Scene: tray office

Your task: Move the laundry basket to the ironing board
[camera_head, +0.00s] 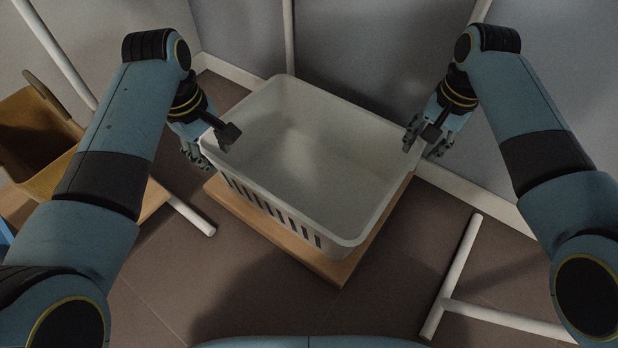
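The laundry basket (300,215) is a pale, empty, open-topped plastic tub with slots along its near left side. It stands upright on a light wooden top (330,267). My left gripper (211,146) is at the basket's left corner, with one dark fingertip over the inside and the other finger outside the rim. My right gripper (424,140) is at the right corner, its fingers likewise on either side of the rim. Both look spread apart with a gap between the fingers; contact with the wall is unclear. I cannot make out an ironing board.
A brown open box (52,173) stands at the left, with a white bar (190,214) lying near it. A white T-shaped leg frame (455,275) is on the floor at the right. Walls with a white skirting (470,192) close off the back. Tiled floor (260,290) shows in front.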

